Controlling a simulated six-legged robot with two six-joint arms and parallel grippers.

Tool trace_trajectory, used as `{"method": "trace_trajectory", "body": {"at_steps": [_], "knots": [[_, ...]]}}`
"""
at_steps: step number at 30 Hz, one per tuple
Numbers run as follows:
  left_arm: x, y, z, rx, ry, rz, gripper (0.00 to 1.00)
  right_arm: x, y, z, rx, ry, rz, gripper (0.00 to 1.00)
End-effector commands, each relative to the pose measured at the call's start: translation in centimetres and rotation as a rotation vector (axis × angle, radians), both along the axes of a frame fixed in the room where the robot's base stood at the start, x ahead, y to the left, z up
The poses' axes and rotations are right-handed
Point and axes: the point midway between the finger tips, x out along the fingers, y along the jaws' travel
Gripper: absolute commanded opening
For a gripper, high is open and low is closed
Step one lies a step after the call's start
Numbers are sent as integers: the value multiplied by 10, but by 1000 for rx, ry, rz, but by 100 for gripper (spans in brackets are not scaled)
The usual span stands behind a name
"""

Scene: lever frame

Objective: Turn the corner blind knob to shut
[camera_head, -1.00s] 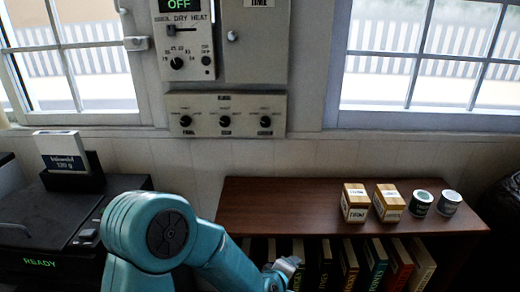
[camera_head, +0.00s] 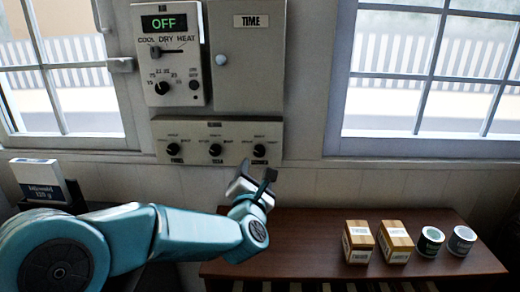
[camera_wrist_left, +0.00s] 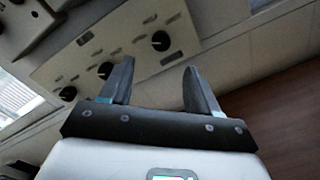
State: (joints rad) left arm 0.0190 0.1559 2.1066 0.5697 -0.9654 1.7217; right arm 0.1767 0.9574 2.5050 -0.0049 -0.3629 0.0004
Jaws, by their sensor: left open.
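The blind panel (camera_head: 195,128) is a pale plate on the wall with three black knobs in a row, a left knob (camera_head: 173,149), a middle knob (camera_head: 215,150) and a right knob (camera_head: 259,151). Their small labels are too blurred to read surely, so I cannot tell which is the corner one. My left gripper (camera_head: 258,176) is open and empty just below the right knob, apart from it. In the left wrist view the right knob (camera_wrist_left: 160,40) lies ahead of the gap between the fingertips (camera_wrist_left: 159,67). The middle knob (camera_wrist_left: 105,70) is beside the left finger. My right gripper is not in view.
A climate box (camera_head: 172,60) reading OFF and a TIME cabinet (camera_head: 248,65) hang above the panel. A wooden shelf (camera_head: 300,225) below holds two small boxes (camera_head: 377,242) and two cans (camera_head: 446,240). Windows flank the wall.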

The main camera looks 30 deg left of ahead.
Motion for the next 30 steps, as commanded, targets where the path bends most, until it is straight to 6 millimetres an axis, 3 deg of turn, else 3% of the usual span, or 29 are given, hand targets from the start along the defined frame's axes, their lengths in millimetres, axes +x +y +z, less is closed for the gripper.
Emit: {"method": "trace_trajectory", "body": {"at_steps": [6,13,18,27,30], "knots": [[48,25,3,0,4,1,61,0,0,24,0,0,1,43],[86,45,2,0,3,-2,61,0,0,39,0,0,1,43],[100,52,0,0,3,-2,61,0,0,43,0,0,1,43],[102,54,-1,1,3,-2,61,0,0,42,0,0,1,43],[102,54,-1,1,3,-2,29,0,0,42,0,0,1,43]]}}
